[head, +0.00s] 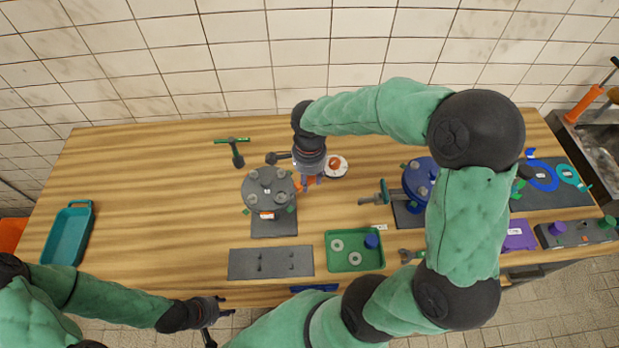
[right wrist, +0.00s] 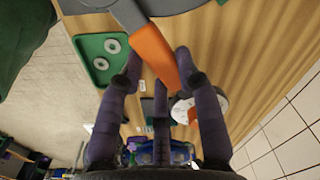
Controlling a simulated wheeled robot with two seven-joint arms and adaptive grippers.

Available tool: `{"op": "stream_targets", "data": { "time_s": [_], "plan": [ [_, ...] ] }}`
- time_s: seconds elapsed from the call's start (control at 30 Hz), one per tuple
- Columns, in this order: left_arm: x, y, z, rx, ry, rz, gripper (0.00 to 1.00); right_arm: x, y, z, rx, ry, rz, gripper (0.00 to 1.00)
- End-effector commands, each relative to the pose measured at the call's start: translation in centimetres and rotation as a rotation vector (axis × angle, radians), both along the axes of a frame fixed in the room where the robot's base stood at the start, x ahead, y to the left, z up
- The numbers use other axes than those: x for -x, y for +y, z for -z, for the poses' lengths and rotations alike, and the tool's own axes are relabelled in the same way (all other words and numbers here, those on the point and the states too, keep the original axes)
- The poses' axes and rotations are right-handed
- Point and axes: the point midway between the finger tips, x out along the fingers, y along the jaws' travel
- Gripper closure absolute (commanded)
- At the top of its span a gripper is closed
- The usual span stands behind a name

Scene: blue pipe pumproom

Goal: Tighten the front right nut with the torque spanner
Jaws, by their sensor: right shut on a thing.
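A grey round flange (head: 262,187) with several nuts stands on a dark base plate at the middle left of the table. Its front right nut (head: 281,198) faces my right gripper. My right gripper (head: 309,182) is beside the flange, to its right, pointing down. It is shut on the orange handle of the torque spanner (right wrist: 155,52). The spanner's grey shaft runs from the handle toward the flange edge in the right wrist view; its head is not clearly visible, so I cannot tell whether it sits on the nut. My left gripper (head: 226,306) is empty, fingers apart, at the table's front edge.
A green tray (head: 342,268) with washers and a grey plate (head: 240,263) lie in front. A blue flange (head: 416,178) stands to the right. A teal tray (head: 67,238) is far left, with clear table between.

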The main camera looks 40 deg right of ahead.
Motion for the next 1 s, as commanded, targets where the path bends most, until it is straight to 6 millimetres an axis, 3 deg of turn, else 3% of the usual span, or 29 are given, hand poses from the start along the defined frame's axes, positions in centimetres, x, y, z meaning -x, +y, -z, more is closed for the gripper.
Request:
{"op": "stream_targets", "data": {
  "time_s": [0.47,1.0],
  "plan": [
    [0.0,0.0,-0.4,0.0,0.0,0.0,0.6,-0.1,0.0,-0.8,0.0,-0.002,0.0,1.0],
    [0.0,0.0,-1.8,0.0,0.0,0.0,0.6,-0.1,0.0,-3.2,0.0,-0.003,0.0,1.0]
  ]
}}
